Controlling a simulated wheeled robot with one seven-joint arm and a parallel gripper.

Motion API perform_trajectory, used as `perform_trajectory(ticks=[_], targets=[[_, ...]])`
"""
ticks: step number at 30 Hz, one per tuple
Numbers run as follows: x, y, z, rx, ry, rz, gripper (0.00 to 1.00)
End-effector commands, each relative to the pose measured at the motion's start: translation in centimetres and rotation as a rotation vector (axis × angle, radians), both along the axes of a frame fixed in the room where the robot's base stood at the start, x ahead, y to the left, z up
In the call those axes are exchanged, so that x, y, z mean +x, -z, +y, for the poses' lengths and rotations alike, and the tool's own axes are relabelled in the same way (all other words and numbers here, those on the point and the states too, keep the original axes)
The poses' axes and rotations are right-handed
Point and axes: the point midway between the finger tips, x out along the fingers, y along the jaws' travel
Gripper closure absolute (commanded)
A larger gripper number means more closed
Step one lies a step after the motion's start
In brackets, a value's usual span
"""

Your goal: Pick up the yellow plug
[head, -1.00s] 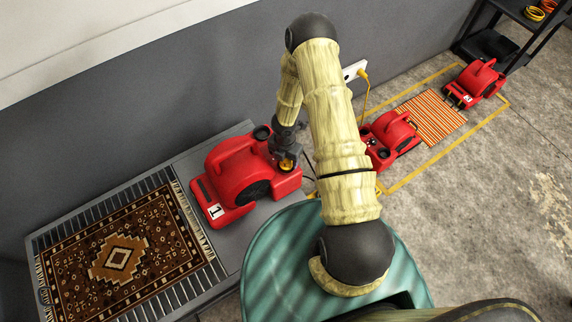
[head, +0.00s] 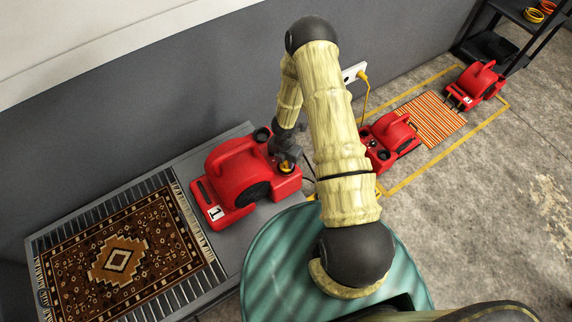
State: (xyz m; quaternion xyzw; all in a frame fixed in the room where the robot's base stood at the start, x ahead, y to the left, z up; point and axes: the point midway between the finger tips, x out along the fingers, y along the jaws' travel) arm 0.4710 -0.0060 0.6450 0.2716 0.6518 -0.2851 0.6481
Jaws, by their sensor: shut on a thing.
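The yellow plug (head: 285,168) shows as a small yellow patch at the right end of the red blower marked 1 (head: 238,172). My gripper (head: 286,161) points down over that end of the blower and is shut on the plug. The fingers are dark and small here and hide most of the plug. I cannot tell whether the plug is clear of the blower or still touching it.
A grey bench (head: 228,240) carries the blower and a patterned rug (head: 118,258). A white wall outlet (head: 354,72) has a yellow cord (head: 365,98). Two more red blowers (head: 391,137) (head: 475,84) stand by an orange striped mat (head: 431,118). Open floor lies right.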

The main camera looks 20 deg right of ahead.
Motion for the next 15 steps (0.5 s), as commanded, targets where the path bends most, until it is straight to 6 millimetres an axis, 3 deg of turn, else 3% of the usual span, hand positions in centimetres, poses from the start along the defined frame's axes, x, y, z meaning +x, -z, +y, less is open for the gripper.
perform_trajectory(ticks=[8,15], targets=[[0.0,-0.7,0.0,-0.001,0.001,-0.001,0.92],[0.1,-4.8,-0.1,0.001,0.004,-0.001,0.92]])
